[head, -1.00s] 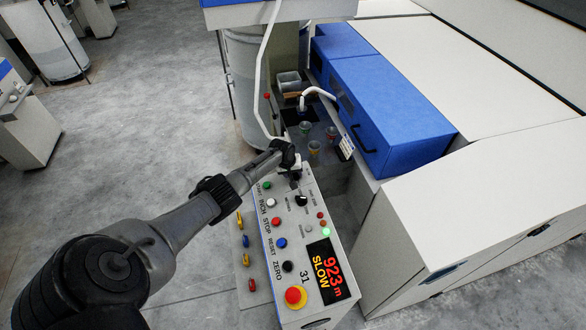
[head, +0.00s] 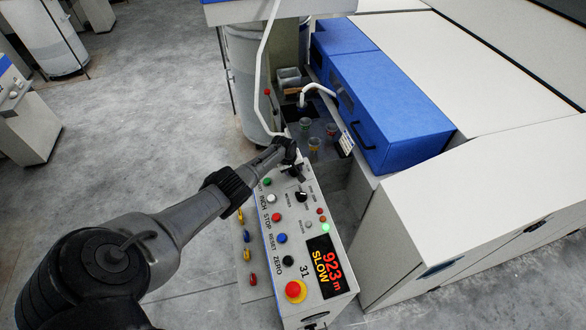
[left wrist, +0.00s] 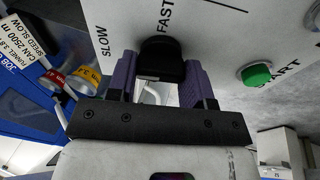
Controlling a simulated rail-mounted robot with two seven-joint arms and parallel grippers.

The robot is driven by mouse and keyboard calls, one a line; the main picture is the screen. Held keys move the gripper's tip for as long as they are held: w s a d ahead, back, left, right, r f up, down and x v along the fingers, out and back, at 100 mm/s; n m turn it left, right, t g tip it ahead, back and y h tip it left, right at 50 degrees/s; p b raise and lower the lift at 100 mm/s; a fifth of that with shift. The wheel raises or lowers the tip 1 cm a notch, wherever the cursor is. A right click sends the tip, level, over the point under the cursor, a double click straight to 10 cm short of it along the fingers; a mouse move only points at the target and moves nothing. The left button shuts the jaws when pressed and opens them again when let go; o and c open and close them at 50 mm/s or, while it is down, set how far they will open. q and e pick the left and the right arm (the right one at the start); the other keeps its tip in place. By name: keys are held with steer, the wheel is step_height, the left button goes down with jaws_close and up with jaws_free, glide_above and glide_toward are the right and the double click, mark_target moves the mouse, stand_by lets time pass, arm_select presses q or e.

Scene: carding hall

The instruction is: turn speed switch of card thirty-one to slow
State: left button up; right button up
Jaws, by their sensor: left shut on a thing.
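The control panel (head: 310,262) of card 31 stands low in the middle of the head view, with "31" printed near its red mushroom button. Its display (head: 327,265) reads 923 m and SLOW. My left gripper (head: 297,172) is at the panel's far end and covers the speed switch there. In the left wrist view, the black speed switch knob (left wrist: 161,60) sits between the purple finger pads of my left gripper (left wrist: 160,78), which is shut on it. The labels SLOW and FAST show beside the knob. Its pointer cannot be made out. My right gripper is not in view.
Near the gripper is a green START button (left wrist: 257,75). Several buttons and a black selector (head: 301,196) lie along the panel. A blue cover (head: 390,115) and a pale machine housing (head: 470,200) stand to the right. Open floor (head: 150,120) lies to the left.

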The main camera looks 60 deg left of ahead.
arm_select(q)
steer(key=o, duration=0.9)
steer(key=shift+r, duration=0.15)
steer(key=shift+s+r+p, duration=0.1)
steer(key=shift+r+p, duration=0.25)
steer(key=shift+p, duration=0.05)
steer(key=p+v, duration=0.3)
steer(key=v, duration=0.2)
steer(key=shift+r, duration=0.1)
steer(key=shift+p+v, duration=0.7)
steer(key=shift+v, duration=3.1)
